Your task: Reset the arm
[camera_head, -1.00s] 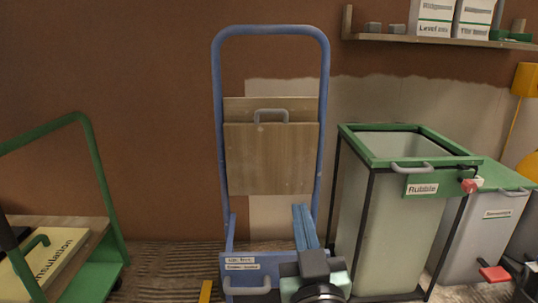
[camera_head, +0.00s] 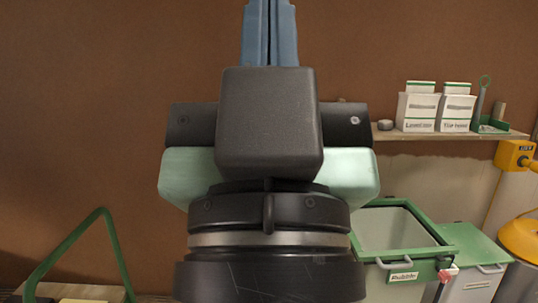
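My gripper (camera_head: 269,25) is large in the middle of the head view, raised and pointing up the picture. Its two blue fingers lie side by side, with only a thin dark line between them. Nothing shows held between them, though the tips run out of the top of the picture. The dark wrist housing and pale green body of my arm cover the middle of the view and hide what stands behind.
A green-rimmed rubble bin (camera_head: 398,232) stands at the lower right, beside a grey bin with a green lid (camera_head: 472,248). A wall shelf (camera_head: 455,135) holds white boxes (camera_head: 434,108). A green cart handle (camera_head: 62,248) is at the lower left. The left wall is clear.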

